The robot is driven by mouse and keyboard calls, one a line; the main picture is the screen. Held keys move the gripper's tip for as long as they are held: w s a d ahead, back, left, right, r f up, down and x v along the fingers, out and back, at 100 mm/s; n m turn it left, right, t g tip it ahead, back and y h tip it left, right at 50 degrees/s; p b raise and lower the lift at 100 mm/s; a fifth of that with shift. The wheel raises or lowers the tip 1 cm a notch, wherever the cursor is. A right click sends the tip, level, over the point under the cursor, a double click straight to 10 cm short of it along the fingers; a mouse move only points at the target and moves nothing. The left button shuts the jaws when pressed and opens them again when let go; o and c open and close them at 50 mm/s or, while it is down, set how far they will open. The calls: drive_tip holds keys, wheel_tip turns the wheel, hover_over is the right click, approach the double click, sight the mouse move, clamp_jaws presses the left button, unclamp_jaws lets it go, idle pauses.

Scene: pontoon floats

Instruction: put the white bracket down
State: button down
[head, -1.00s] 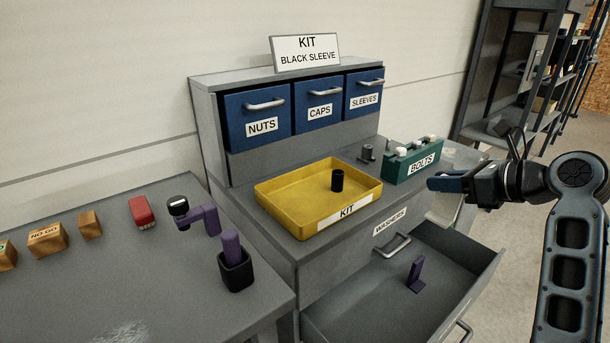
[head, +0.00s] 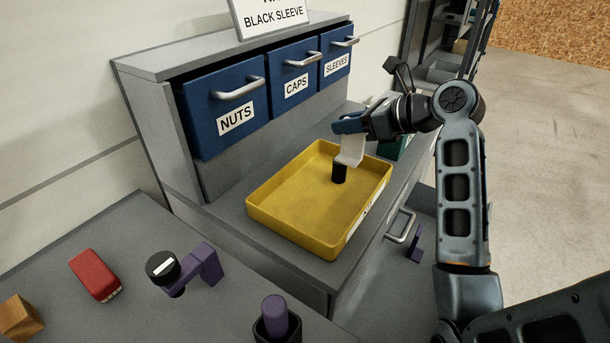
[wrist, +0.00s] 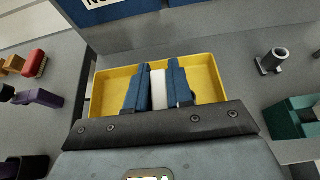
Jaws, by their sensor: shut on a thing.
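The white bracket (head: 350,148) is held between the fingers of my gripper (head: 349,128). In the head view it hangs down over the back right part of the yellow kit tray (head: 290,240), just above or in front of the black sleeve (head: 339,171); whether they touch I cannot tell. In the wrist view the bracket (wrist: 158,90) shows as a pale strip between the two blue fingers (wrist: 158,88), with the yellow tray (wrist: 209,75) beneath. The black sleeve stands in the tray and is hidden in the wrist view.
Blue drawers (head: 225,107) stand behind the tray. The green bolts holder (head: 392,146) is partly hidden behind my arm. An open drawer with a purple bracket (head: 415,243) lies below right. The tray's left and front floor is clear.

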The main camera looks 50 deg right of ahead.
drive_tip(key=shift+w+a+f, duration=0.6)
drive_tip(key=shift+a+f, duration=1)
drive_tip(key=shift+f, duration=0.1)
drive_tip(key=shift+w+a+f, duration=0.65)
drive_tip(key=shift+a+f, duration=0.95)
drive_tip(key=shift+f, duration=0.1)
drive_tip(key=shift+w+a+f, duration=0.6)
drive_tip(key=shift+a+f, duration=1)
drive_tip(key=shift+f, duration=0.1)
drive_tip(key=c, duration=1)
unclamp_jaws()
drive_tip(key=shift+f, duration=0.1)
drive_tip(key=v, duration=1.2)
